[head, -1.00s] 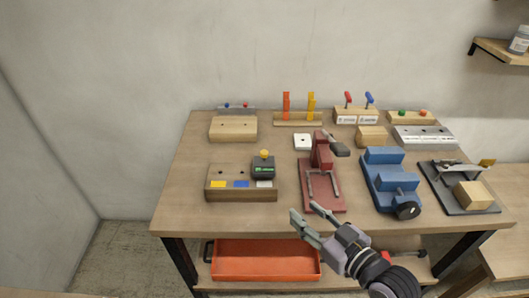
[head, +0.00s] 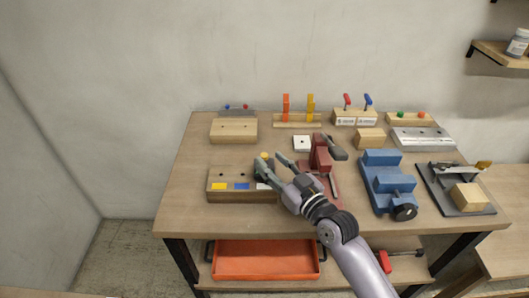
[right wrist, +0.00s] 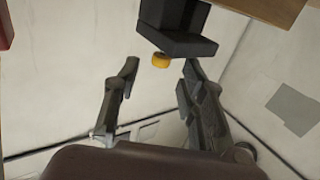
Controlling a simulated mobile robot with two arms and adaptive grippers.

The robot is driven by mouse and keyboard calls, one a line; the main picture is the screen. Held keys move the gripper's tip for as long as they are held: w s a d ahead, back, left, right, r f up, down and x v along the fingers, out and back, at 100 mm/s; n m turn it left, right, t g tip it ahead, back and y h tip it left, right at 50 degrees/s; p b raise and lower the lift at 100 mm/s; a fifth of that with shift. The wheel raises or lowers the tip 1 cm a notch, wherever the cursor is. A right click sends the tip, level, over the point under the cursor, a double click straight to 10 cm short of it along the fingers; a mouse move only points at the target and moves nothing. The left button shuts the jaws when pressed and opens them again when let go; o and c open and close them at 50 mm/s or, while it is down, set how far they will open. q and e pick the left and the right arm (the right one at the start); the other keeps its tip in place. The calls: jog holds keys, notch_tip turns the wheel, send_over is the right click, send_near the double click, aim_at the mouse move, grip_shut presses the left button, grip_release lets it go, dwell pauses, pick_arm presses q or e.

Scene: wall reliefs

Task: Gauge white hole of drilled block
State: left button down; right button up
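The drilled block (head: 225,193) is a wooden block on the front left of the table with yellow, blue and white labels. The dark gauge with a yellow knob (head: 264,155) stands at its right end, by the white label (head: 263,186); the gripper hides most of the gauge's body. In the right wrist view the gauge (right wrist: 178,42) and its yellow knob (right wrist: 160,60) show ahead of the fingers. My right gripper (head: 273,163) is open and empty, close to the gauge. The hole at the white label is hidden. My left gripper is not in view.
A dark red press (head: 322,153) stands just right of my right gripper. A blue vise (head: 383,180) and a dark plate with a wooden block (head: 468,197) are farther right. Another wooden block (head: 233,130) lies behind. The table's front left corner is clear.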

aim_at(267, 157)
jog(key=shift+x, duration=2.1)
jog(key=shift+c, duration=0.2)
grip_shut()
